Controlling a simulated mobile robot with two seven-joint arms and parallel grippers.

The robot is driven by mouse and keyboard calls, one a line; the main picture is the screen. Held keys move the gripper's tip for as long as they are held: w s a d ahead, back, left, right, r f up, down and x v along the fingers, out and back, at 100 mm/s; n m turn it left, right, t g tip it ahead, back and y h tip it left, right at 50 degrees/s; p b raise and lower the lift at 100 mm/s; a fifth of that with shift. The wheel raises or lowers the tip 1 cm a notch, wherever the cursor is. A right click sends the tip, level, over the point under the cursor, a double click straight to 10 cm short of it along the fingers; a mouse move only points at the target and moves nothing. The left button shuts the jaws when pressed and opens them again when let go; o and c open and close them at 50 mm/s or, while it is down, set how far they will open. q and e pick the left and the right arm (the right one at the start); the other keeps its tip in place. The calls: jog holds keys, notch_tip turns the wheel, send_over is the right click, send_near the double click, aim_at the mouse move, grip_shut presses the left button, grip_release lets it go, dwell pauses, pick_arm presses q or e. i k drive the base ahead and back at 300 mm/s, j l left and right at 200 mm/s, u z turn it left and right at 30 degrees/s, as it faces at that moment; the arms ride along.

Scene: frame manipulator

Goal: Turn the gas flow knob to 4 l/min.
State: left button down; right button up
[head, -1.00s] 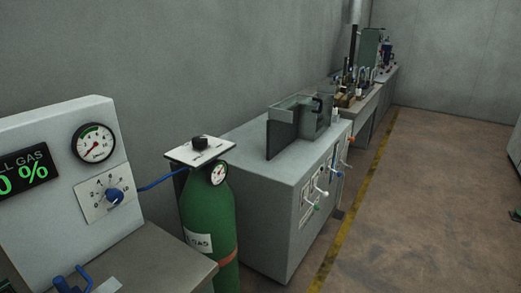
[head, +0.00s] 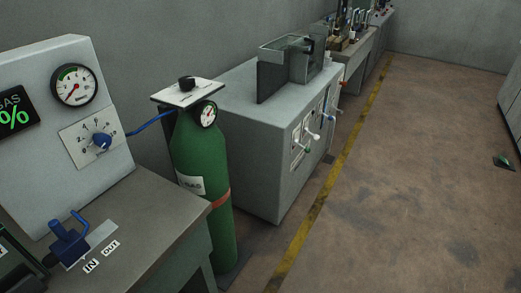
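A blue knob (head: 102,141) sits on a white dial plate (head: 75,151) with printed numbers, fixed to the grey panel (head: 110,112) at the left. The numbers are too small to read fully, and I cannot tell the knob's exact setting. A round pressure gauge (head: 75,85) is above the plate. A blue hose (head: 152,123) runs from beside the plate to the green gas cylinder (head: 200,160). Neither of my grippers is in view.
A grey bench (head: 150,215) bears a blue lever valve (head: 68,240) with IN and OUT labels. A grey cabinet (head: 255,150) with several valve handles stands beyond the cylinder. Open floor (head: 400,190) lies right of the yellow line (head: 330,190).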

aim_at(103, 140)
jog(key=u, duration=0.4)
jog(key=j+u, duration=0.1)
jog(key=u, duration=0.7)
jog(key=j+u, duration=0.1)
jog(key=u, duration=0.3)
jog(key=i+l, duration=0.05)
